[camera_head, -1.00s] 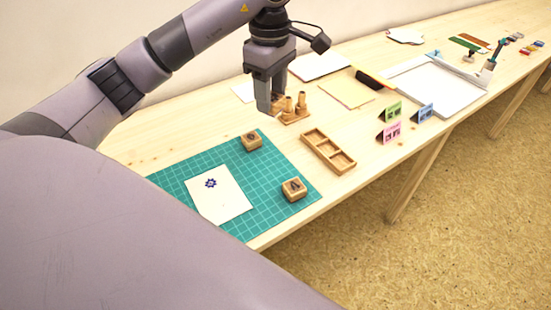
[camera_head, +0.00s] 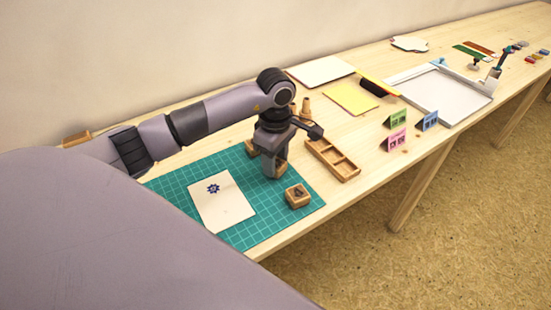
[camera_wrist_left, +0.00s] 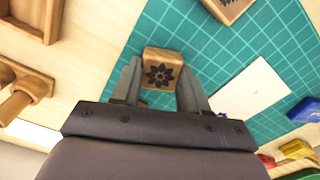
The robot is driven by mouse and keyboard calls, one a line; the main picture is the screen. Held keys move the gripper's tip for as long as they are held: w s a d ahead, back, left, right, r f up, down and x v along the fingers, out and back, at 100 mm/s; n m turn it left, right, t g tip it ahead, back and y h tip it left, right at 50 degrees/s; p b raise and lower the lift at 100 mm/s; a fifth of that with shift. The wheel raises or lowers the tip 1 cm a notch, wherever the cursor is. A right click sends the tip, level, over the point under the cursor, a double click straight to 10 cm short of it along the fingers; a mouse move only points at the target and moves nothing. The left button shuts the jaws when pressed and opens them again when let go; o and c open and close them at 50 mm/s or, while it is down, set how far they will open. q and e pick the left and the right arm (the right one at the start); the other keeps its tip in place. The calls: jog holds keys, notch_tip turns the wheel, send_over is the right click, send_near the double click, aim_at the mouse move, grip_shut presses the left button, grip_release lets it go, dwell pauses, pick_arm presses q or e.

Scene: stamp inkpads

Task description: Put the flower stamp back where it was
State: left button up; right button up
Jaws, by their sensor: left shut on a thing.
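The flower stamp (camera_wrist_left: 162,68) is a small wooden block with a dark flower on its upper face. It sits between the fingers of my left gripper (camera_wrist_left: 160,88), which is shut on it. In the head view my left gripper (camera_head: 273,172) is low over the green mat (camera_head: 180,187) and hides the stamp; whether it touches the mat I cannot tell. One wooden block (camera_head: 297,196) is on the mat in front of the gripper, also at the wrist view's top edge (camera_wrist_left: 228,8). Another block (camera_head: 250,148) is behind the gripper, partly hidden. My right gripper is not in view.
A white card (camera_head: 225,207) with a blue flower print lies on the mat left of the gripper. A wooden compartment tray (camera_head: 333,160) and a small rack with upright pegs (camera_head: 304,106) stand close by. Small green, pink and blue cards (camera_head: 397,138) stand further right.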

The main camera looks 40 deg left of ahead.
pick_arm(q)
jog(key=shift+f, duration=0.2)
jog(key=o, duration=0.9)
jog(key=shift+r, duration=0.1)
jog(key=shift+r, duration=0.2)
notch_tip(320, 180, up, 12)
jog(key=shift+f, duration=0.1)
